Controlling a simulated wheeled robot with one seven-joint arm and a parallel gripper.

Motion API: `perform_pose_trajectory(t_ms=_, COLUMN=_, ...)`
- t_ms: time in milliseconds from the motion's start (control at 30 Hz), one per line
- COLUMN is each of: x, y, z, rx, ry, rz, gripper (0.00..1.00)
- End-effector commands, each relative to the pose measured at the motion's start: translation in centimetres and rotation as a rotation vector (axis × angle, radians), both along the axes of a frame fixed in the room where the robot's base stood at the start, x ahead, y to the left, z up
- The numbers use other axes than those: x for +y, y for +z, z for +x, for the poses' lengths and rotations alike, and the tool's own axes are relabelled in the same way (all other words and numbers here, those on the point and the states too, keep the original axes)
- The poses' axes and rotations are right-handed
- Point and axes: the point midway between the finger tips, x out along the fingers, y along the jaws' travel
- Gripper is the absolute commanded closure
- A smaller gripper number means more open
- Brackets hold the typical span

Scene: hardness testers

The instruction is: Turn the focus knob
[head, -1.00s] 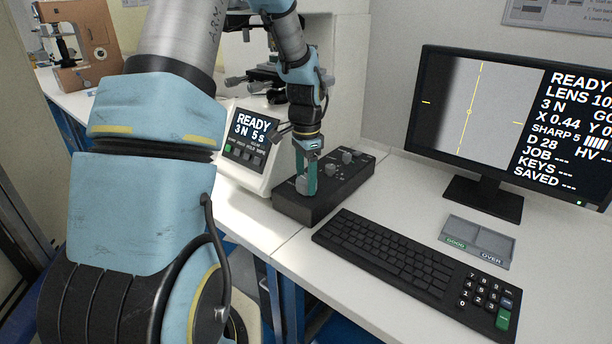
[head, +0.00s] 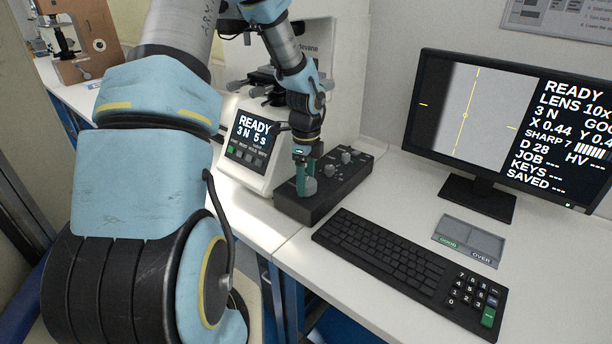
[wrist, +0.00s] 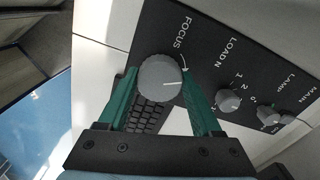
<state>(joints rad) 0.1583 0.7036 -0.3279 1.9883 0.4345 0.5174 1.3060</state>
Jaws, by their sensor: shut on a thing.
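The round grey focus knob (wrist: 160,77) sits at one end of the black control box (wrist: 215,50), beside the printed word FOCUS. A white line on its top points right in the wrist view. My gripper (head: 305,180) is shut on this knob, with one green finger on each side. In the head view the knob (head: 311,187) is partly hidden by a finger. The monitor (head: 505,125) shows a grey picture with yellow cross lines and the text READY, 3 N, SHARP 7 and a row of bars.
The white tester (head: 247,165), its small screen also reading READY, stands left of the box. Other knobs, LOAD N (wrist: 228,101) and LAMP (wrist: 268,114), lie farther along the box. A keyboard (head: 385,258) and a grey GOOD/OVER tray (head: 468,238) lie in front.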

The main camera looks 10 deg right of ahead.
Motion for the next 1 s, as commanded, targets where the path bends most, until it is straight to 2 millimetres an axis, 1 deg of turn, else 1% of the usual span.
perform_pose_trajectory(t_ms=33, x=-0.01, y=0.21, z=0.03, rx=0.001, ry=-0.020, rz=-0.001, gripper=0.89)
perform_pose_trajectory(t_ms=300, x=0.01, y=0.07, z=0.06, rx=0.000, ry=-0.092, rz=0.000, gripper=0.89)
perform_pose_trajectory(t_ms=767, x=0.01, y=0.00, z=0.08, rx=-0.001, ry=-0.105, rz=0.000, gripper=0.89)
perform_pose_trajectory(t_ms=800, x=0.01, y=0.00, z=0.08, rx=-0.001, ry=-0.105, rz=0.000, gripper=0.32)
perform_pose_trajectory(t_ms=1000, x=0.01, y=0.00, z=0.06, rx=-0.001, ry=-0.104, rz=-0.001, gripper=0.09)
